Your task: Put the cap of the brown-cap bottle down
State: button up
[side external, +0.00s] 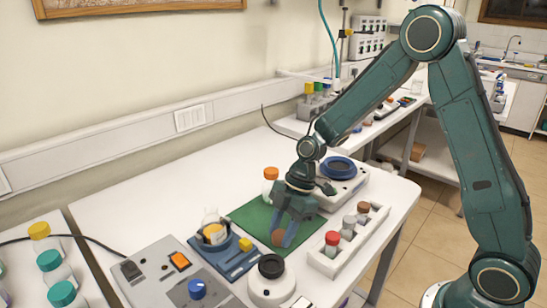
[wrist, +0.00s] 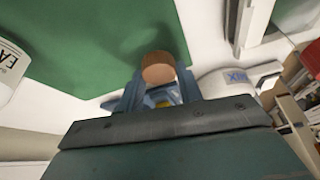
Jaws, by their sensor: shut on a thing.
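My gripper (side external: 282,232) points down over the front part of the green mat (side external: 250,215). It is shut on a brown cap (side external: 278,239). In the wrist view the brown cap (wrist: 158,68) sits between the blue fingertips (wrist: 156,88), with the green mat (wrist: 100,40) behind it. I cannot tell whether the cap touches the mat. A clear bottle (side external: 212,222) with an orange-yellow band stands in the blue holder (side external: 226,256) left of the mat; no coloured cap shows on it.
An orange-capped bottle (side external: 270,182) stands behind the mat. A white rack (side external: 370,232) with red-, grey- and brown-capped bottles is at right. A round black-topped device (side external: 271,282) and a grey control box (side external: 165,275) are in front. A blue-topped device (side external: 337,172) stands behind.

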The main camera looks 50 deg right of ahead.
jog(key=shift+f, duration=0.15)
jog(key=o, duration=0.9)
jog(key=shift+o, duration=0.2)
jog(key=v, duration=1.2)
jog(key=shift+r, duration=0.2)
